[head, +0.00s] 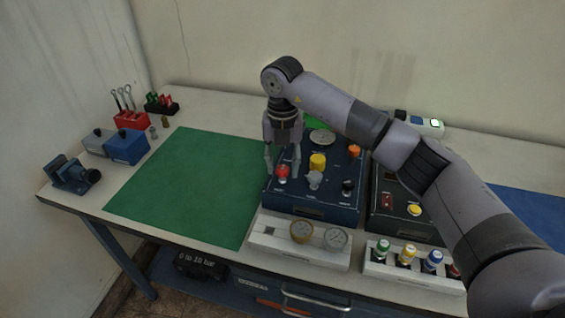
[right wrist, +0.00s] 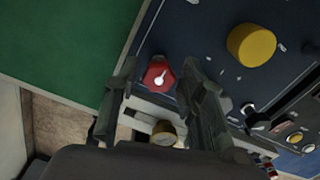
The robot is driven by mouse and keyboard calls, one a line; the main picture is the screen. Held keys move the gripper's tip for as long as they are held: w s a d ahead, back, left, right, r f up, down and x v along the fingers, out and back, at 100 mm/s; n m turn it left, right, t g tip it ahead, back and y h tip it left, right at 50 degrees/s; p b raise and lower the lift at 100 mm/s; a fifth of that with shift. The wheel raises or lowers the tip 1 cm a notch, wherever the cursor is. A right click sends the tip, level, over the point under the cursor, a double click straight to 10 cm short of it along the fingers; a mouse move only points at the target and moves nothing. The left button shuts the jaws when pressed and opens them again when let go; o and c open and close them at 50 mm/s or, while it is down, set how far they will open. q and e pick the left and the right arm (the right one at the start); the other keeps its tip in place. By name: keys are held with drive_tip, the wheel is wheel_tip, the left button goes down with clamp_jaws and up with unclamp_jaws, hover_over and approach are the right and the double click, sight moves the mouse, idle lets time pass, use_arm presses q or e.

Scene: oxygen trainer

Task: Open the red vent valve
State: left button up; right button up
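The red vent valve (head: 283,171) is a red knob with a white pointer at the left front of the dark blue panel box (head: 318,207). It also shows in the right wrist view (right wrist: 158,77), between my fingers. My right gripper (head: 283,170) points down over the valve, its fingers spread on either side of the knob. In the right wrist view the fingers (right wrist: 157,85) stand apart, with a gap visible at the left of the knob; whether the right finger touches it I cannot tell. My left gripper is not in view.
A yellow knob (head: 318,161), a grey knob (head: 314,180), an orange knob (head: 354,151) and a black knob (head: 348,187) share the panel. A white gauge holder (head: 262,239) stands in front. The green mat (head: 185,190) at left is clear.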

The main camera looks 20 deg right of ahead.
clamp_jaws()
drive_tip(key=shift+n, duration=0.4)
drive_tip(key=n+b, duration=0.2)
drive_tip(key=n, duration=0.3)
drive_tip(key=shift+a, duration=0.1)
drive_tip(key=n+b, duration=0.1)
drive_tip(key=n, duration=0.4)
drive_tip(key=shift+a+b, duration=0.1)
drive_tip(key=shift+b, duration=0.2)
drive_tip(key=n+b, duration=0.1)
drive_tip(key=n, duration=0.5)
drive_tip(key=shift+s+a+n, duration=0.1)
drive_tip(key=shift+n, duration=0.3)
drive_tip(key=n, duration=0.6)
drive_tip(key=shift+s+r+b, duration=0.1)
drive_tip(key=shift+b, duration=0.3)
drive_tip(key=shift+n, duration=0.3)
